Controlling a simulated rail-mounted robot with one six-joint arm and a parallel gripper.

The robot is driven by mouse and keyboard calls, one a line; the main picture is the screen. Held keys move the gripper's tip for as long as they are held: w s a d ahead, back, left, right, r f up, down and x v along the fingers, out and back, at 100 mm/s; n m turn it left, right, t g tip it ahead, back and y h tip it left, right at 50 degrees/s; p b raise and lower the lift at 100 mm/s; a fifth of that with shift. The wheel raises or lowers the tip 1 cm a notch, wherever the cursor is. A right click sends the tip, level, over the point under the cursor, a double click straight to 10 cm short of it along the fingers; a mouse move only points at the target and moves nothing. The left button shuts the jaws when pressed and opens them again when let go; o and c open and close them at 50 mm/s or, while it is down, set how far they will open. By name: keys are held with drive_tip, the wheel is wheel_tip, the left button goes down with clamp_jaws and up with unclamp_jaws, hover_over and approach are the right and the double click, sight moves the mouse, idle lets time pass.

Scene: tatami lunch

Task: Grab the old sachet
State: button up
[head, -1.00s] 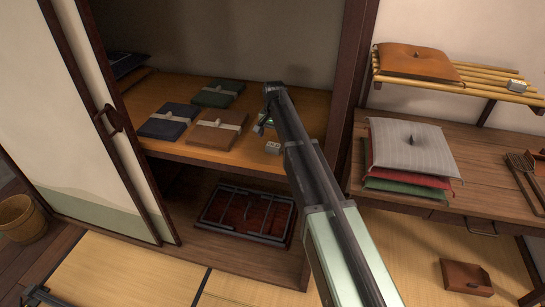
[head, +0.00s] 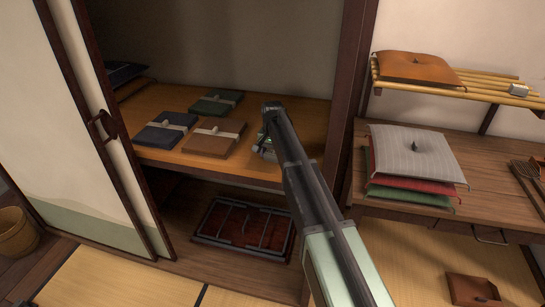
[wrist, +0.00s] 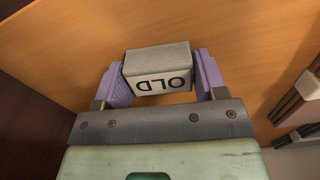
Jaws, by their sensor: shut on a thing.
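A small pale grey-white block-like sachet (wrist: 157,62) with the black letters "OLD" sits between the two purple pads of my gripper (wrist: 162,76) in the wrist view. The pads touch it on both sides, so my gripper is shut on it. The lettering appears upside down. The wooden shelf board lies just beyond it; I cannot tell whether the sachet touches the board. In the head view my gripper (head: 264,148) is low over the front right of the cupboard shelf (head: 240,172), and my arm largely hides the sachet.
Blue (head: 158,137), brown (head: 212,140) and green (head: 214,104) banded flat bundles lie left of my gripper. The cupboard's dark post (head: 347,110) stands close on the right. Another small pale block (head: 518,90) lies on the bamboo rack (head: 480,85). A sliding door (head: 75,130) stands at left.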

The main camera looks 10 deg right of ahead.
sight(272, 152)
drive_tip(key=shift+c, duration=0.2)
wheel_tip(272, 152, up, 20)
drive_tip(key=p, duration=2)
